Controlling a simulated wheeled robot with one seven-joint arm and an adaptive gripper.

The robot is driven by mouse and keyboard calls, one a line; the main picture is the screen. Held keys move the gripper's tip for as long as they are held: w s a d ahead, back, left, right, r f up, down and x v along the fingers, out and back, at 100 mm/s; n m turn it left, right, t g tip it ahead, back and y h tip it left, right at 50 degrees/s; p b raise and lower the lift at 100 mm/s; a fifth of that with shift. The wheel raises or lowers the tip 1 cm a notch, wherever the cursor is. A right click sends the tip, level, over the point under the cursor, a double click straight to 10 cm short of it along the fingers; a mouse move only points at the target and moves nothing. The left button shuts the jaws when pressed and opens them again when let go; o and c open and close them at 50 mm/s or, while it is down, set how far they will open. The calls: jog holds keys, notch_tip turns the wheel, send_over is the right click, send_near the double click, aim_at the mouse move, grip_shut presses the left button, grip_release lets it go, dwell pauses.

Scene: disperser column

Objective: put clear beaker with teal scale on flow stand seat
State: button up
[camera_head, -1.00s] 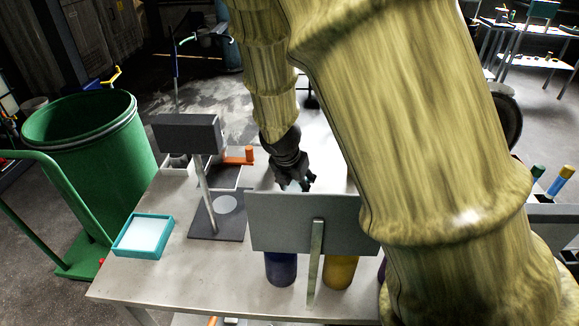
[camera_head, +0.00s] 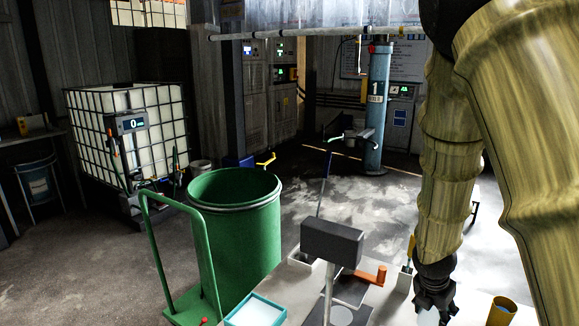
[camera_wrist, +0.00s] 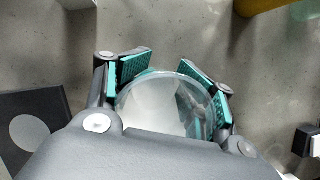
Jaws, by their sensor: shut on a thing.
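The clear beaker (camera_wrist: 165,105) is between the teal-padded fingers of my gripper (camera_wrist: 170,75) in the wrist view, with its round rim up against both pads. Its teal scale cannot be made out. In the head view my gripper (camera_head: 436,298) points down over the table, right of the flow stand, and the beaker is mostly cut off by the lower edge. The flow stand has a dark box head (camera_head: 333,243) on a pole and a dark base. Its seat, a pale disc (camera_head: 342,315), also shows at the left of the wrist view (camera_wrist: 36,132), apart from the beaker.
A teal-rimmed tray (camera_head: 255,312) is left of the stand. An orange part (camera_head: 372,274) sits behind the stand, and a yellow container (camera_head: 502,310) stands right of my gripper. A large green bin (camera_head: 235,225) is beyond the table's left side.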

jog(key=w+d, duration=0.2)
jog(key=w+d+f+p, duration=0.1)
jog(key=w+d, duration=0.1)
jog(key=d, duration=0.1)
jog(key=w+d+p, duration=0.1)
jog(key=w+d, duration=0.1)
jog(key=d, duration=0.1)
jog(key=shift+w+f, duration=0.25)
jog(key=shift+f, duration=0.1)
jog(key=shift+f+p, duration=0.3)
jog(key=shift+f, duration=0.55)
jog(key=shift+r, duration=0.1)
